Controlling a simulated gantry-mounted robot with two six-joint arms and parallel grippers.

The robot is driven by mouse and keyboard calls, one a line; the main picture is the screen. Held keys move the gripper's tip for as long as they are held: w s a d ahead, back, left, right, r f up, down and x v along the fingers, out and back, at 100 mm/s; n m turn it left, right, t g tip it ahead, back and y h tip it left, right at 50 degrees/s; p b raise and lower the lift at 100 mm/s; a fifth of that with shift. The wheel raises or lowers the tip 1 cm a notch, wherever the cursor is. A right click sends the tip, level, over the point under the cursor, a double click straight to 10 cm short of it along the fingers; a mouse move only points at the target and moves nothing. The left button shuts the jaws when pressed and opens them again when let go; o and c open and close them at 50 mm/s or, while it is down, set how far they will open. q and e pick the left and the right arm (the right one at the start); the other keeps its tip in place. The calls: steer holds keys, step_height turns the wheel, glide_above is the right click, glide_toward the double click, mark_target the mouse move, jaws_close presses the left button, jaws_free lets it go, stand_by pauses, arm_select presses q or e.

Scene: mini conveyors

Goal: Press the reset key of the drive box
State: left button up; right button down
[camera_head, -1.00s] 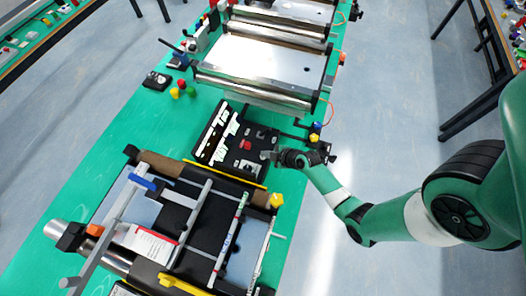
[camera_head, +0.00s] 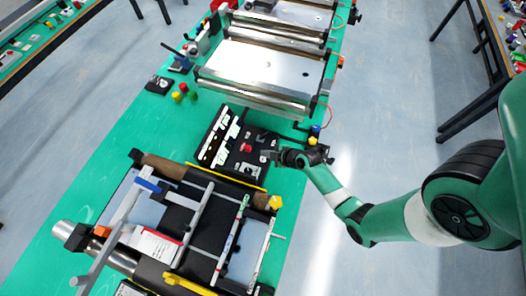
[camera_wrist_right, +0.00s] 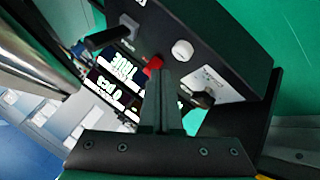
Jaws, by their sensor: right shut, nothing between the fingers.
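The drive box (camera_head: 216,137) is a black box with lit white displays, on the green bench between two conveyors. In the right wrist view its top (camera_wrist_right: 222,58) carries a red key (camera_wrist_right: 153,65), a pale round key (camera_wrist_right: 182,50), a black knob (camera_wrist_right: 204,97) and a black lever (camera_wrist_right: 106,39). The labels are too small to read, so I cannot tell which is the reset key. My right gripper (camera_head: 270,155) is at the box's right side. Its shut, empty fingers (camera_wrist_right: 160,72) overlap the red key's lower edge; contact is unclear. My left gripper is not in view.
A metal-topped conveyor (camera_head: 265,65) stands beyond the box, and a conveyor with rails (camera_head: 190,215) stands nearer. A yellow knob (camera_head: 276,202) is close below my right wrist. Small coloured knobs (camera_head: 184,91) lie left of the far conveyor. The bench at left is clear.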

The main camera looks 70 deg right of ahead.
mark_target(266, 160)
step_height(266, 160, up, 4)
steer(key=shift+f+p, duration=0.25)
steer(key=shift+p, duration=0.95)
steer(key=shift+f, duration=0.1)
